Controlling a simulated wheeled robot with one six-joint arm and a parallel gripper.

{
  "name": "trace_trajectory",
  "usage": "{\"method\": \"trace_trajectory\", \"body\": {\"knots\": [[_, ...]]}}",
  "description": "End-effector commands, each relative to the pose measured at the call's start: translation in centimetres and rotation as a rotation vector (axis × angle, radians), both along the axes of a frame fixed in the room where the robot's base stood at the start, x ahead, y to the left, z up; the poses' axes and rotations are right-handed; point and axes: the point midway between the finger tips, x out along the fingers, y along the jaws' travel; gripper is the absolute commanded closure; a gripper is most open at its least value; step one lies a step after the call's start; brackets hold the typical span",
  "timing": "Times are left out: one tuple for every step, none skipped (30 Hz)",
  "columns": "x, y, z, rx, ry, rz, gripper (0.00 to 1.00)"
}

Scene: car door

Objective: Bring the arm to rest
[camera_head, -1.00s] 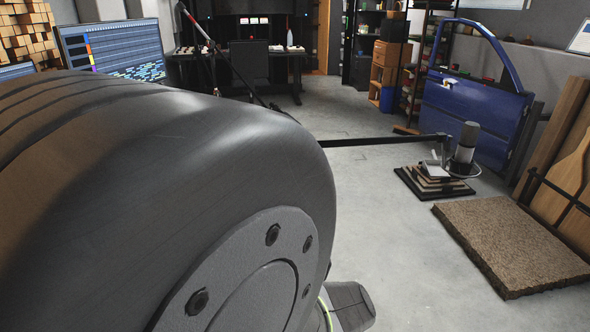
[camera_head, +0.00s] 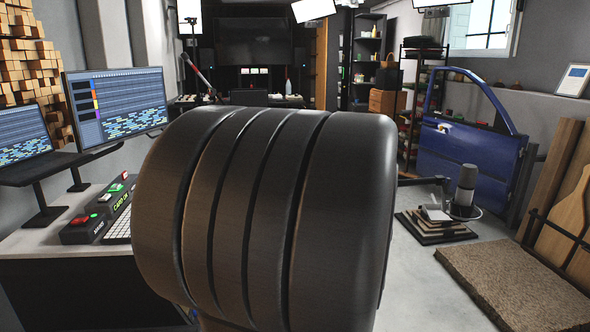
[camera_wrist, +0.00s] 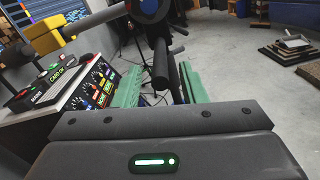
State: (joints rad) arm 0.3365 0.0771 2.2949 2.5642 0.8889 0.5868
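My gripper (camera_wrist: 157,86) shows in the camera_wrist view, with two green fingers spread apart and no object seen held between them. A dark rod with a cylindrical end (camera_wrist: 160,60) shows beyond and partly between the fingers; I cannot tell how far away it is. In the camera_head view my own large dark arm link (camera_head: 265,210) fills the middle and hides my gripper. The blue car door (camera_head: 470,155) stands at the right, beyond the arm, clear of it in the picture.
A desk (camera_head: 30,243) with a control box (camera_head: 100,210) and monitors (camera_head: 118,105) stands close at the left. Grey floor (camera_head: 415,285) is open between arm and mat.

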Motion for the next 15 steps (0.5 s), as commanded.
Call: {"method": "trace_trajectory", "body": {"knots": [[0.8, 0.2, -0.2, 0.001, 0.001, 0.003, 0.62], [1.3, 0.2, -0.2, 0.001, 0.002, 0.002, 0.62], [1.8, 0.2, -0.1, 0.001, 0.001, 0.002, 0.62], [2.1, 0.3, -0.1, 0.0, 0.002, 0.002, 0.62], [2.4, 0.3, -0.1, 0.0, 0.002, 0.002, 0.62], [2.7, 0.3, -0.1, 0.0, 0.001, 0.001, 0.62], [2.9, 0.3, 0.0, 0.0, 0.0, 0.0, 0.62], [3.1, 0.3, 0.0, 0.0, 0.0, 0.0, 0.62], [3.3, 0.4, 0.0, 0.0, 0.0, 0.0, 0.62], [3.4, 0.4, 0.0, 0.0, 0.0, 0.001, 0.62], [3.4, 0.4, 0.0, 0.0, 0.0, 0.001, 0.62], [3.5, 0.4, 0.0, 0.0, 0.0, 0.0, 0.62], [3.5, 0.4, 0.0, 0.0, 0.0, 0.0, 0.62], [3.5, 0.4, 0.0, 0.0, 0.0, 0.0, 0.62], [3.5, 0.4, 0.0, 0.0, 0.0, 0.0, 0.62]]}}
